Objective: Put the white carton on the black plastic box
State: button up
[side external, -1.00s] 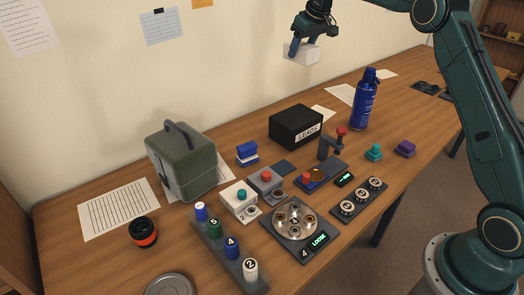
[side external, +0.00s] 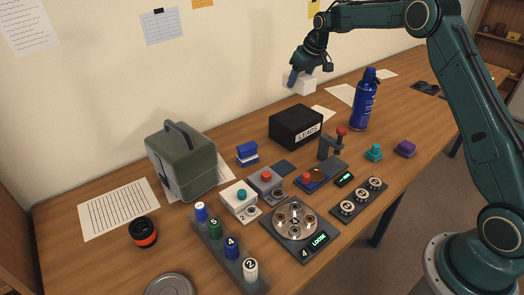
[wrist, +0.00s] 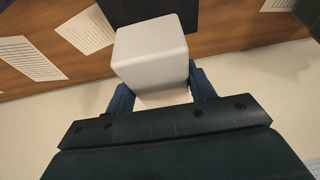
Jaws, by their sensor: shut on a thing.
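The white carton (side external: 307,86) is held in my gripper (side external: 300,80), up in the air behind the black plastic box in the side external view. In the wrist view the carton (wrist: 151,52) sits between the two blue fingers of my gripper (wrist: 160,85). The black plastic box (side external: 290,124), labelled LEADS, stands on the table below and nearer the camera, with a bare flat top. Part of the black box (wrist: 135,9) shows past the carton in the wrist view. The carton and the box look apart.
A blue spray can (side external: 364,100) stands upright to the right of the black box. A green case (side external: 182,162) with a handle is at the left. Devices with buttons and dials crowd the table in front. The wall (side external: 110,90) is close behind the carton.

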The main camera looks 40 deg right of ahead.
aim_at(310, 79)
jog(key=shift+f, duration=4.95)
jog(key=shift+f, duration=0.15)
jog(key=o, duration=1)
jog(key=v, duration=1.1)
jog(key=shift+s+r, duration=0.1)
jog(key=shift+r, duration=0.2)
jog(key=shift+s+r, duration=0.2)
jog(key=shift+r, duration=0.1)
